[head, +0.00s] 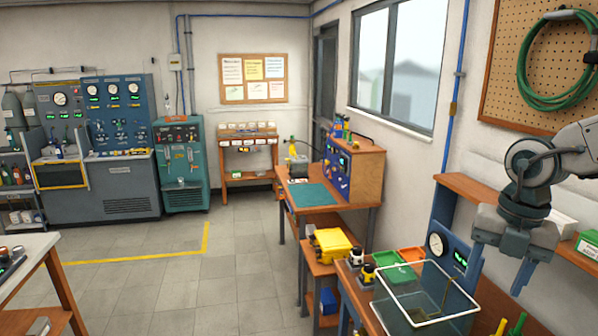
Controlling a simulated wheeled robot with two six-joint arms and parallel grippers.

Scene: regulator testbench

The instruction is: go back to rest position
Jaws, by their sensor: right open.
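My right arm comes in from the right edge. My right gripper (499,276) points down, with its two fingers apart and nothing visible between them. My left gripper is not in view.
A wooden shelf (476,187) with boxes runs along the right wall behind my arm. The tiled floor (190,290) is clear in the middle.

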